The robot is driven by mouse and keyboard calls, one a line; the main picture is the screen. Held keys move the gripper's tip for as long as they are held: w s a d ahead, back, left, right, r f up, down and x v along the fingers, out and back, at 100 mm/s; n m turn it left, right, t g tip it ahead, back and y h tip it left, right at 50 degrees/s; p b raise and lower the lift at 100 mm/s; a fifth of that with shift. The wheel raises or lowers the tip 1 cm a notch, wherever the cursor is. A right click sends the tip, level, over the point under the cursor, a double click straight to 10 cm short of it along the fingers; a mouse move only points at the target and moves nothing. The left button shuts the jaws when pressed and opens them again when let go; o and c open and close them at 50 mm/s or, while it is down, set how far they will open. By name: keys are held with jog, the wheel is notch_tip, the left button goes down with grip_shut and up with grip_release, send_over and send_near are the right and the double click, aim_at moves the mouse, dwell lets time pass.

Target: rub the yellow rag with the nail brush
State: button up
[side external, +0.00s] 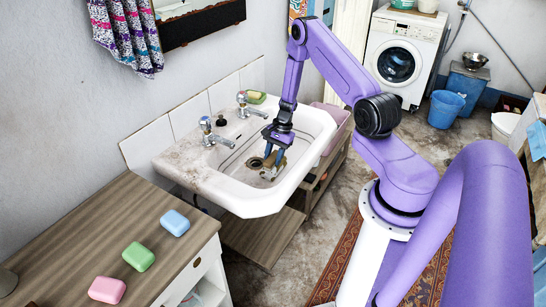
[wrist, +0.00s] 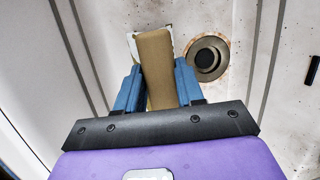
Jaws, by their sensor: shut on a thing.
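My gripper (side external: 273,154) is low inside the white stone basin (side external: 303,152), with its blue fingers pointing down. In the wrist view the fingers (wrist: 157,75) are shut on a long tan block, which looks like the wooden back of the nail brush (wrist: 158,60). A white edge shows beside its far end; I cannot tell whether it is bristles or a mark on the basin. In the side view the tan brush (side external: 281,164) shows only in part between the fingers. I cannot make out a yellow rag in either view; it may be hidden.
The drain (wrist: 208,58) is just right of the brush in the wrist view. Blue, green and pink soaps (side external: 174,223) lie on the wooden counter (side external: 75,235) at left.

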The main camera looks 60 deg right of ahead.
jog(key=d, duration=0.3)
jog(key=shift+d, duration=0.25)
jog(key=shift+s+a, duration=0.1)
jog(key=shift+a, duration=2.6)
jog(key=d, duration=0.5)
jog(key=shift+d+r, duration=0.15)
jog(key=shift+r, duration=3.85)
